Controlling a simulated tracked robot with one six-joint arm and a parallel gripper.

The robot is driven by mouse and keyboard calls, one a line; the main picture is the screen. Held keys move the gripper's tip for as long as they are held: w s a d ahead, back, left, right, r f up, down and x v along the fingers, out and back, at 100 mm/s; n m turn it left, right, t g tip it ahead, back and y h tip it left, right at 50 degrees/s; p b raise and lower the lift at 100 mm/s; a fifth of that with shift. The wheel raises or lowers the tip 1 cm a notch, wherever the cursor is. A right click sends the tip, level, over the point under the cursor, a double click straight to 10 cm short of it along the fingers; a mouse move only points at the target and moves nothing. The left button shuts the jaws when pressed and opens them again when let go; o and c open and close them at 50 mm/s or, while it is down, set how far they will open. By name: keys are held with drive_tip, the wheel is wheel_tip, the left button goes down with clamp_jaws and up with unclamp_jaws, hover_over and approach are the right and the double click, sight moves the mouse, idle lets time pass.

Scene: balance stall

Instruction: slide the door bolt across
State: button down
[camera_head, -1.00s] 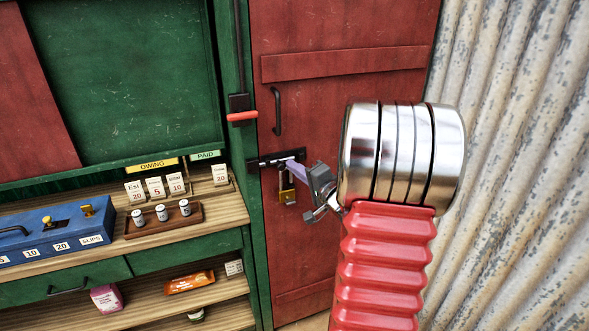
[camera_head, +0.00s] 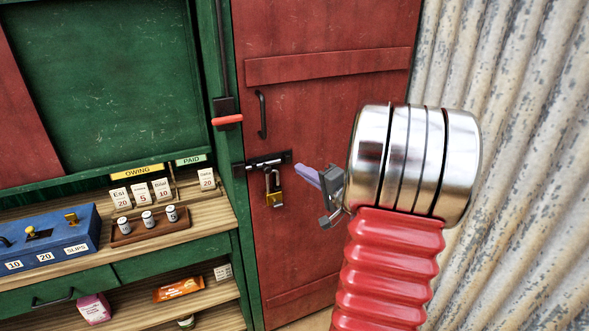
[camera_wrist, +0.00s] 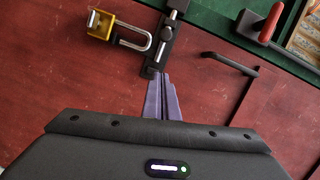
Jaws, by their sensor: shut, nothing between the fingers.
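The door bolt (camera_head: 262,164) is a bright metal rod in a black mount, on the left edge of the red door (camera_head: 330,120). Its rod reaches towards the green frame. In the wrist view the bolt (camera_wrist: 172,15) is at the top, just beyond my fingertips. A brass padlock (camera_head: 275,197) hangs below the bolt; its shackle shows in the wrist view (camera_wrist: 133,37). My gripper (camera_head: 299,168) has purple fingers, shut and empty, to the right of the bolt. In the wrist view the fingertips (camera_wrist: 161,77) appear close to the mount's end; contact cannot be told.
A black door handle (camera_head: 262,115) stands above the bolt, and a red-handled lever (camera_head: 227,120) is on the green frame. A stall counter with a blue box (camera_head: 50,240) and cards is at the left. Corrugated metal (camera_head: 520,120) is at the right.

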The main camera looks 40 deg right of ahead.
drive_tip(key=s, duration=0.5)
drive_tip(key=shift+s+a+r, duration=0.1)
drive_tip(key=shift+a+r, duration=0.05)
drive_tip(key=shift+a, duration=0.15)
idle(0.4)
